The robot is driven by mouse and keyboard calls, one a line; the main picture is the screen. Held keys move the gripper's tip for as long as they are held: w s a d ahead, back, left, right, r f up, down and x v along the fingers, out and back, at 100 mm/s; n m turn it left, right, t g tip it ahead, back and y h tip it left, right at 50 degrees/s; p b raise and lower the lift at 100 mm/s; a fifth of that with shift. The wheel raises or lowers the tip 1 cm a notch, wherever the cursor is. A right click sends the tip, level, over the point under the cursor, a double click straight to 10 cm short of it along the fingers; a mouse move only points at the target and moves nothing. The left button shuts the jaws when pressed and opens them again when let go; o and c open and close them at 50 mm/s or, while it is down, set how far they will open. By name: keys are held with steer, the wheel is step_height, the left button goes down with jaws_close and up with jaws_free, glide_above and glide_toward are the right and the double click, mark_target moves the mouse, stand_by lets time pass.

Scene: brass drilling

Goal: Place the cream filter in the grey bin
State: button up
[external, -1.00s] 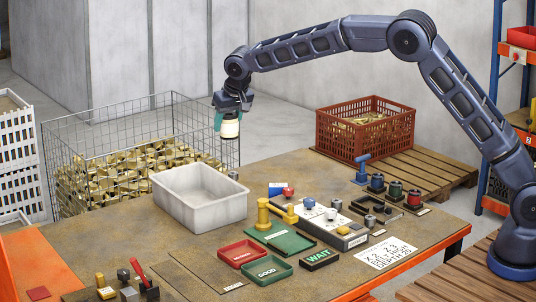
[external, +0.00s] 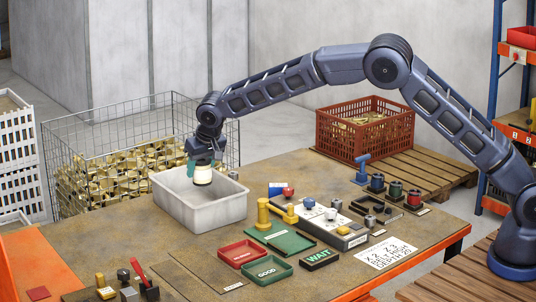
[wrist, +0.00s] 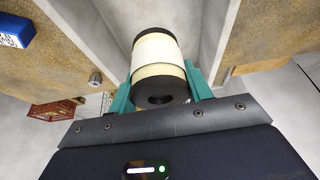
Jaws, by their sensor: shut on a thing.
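The cream filter (external: 202,176) is a short cream cylinder with dark ends. My gripper (external: 202,166) is shut on it and holds it over the opening of the grey bin (external: 222,212). The filter's lower end is around the height of the bin's rim. In the wrist view the filter (wrist: 158,55) sits between the green fingers, with the grey bin's pale walls (wrist: 208,25) around it. The bin's floor is partly hidden behind the filter and gripper.
A wire cage (external: 75,150) of brass parts stands behind the bin. Red and green trays (external: 242,253), a yellow-handled tool (external: 263,214) and a grey block of parts lie to the bin's right. A red crate (external: 340,135) stands at the back right.

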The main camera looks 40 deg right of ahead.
mark_target(207, 173)
steer(key=shift+f, duration=4.7)
steer(key=shift+f, duration=0.15)
steer(key=o, duration=1)
steer(key=v, duration=1.2)
steer(key=shift+r, duration=0.25)
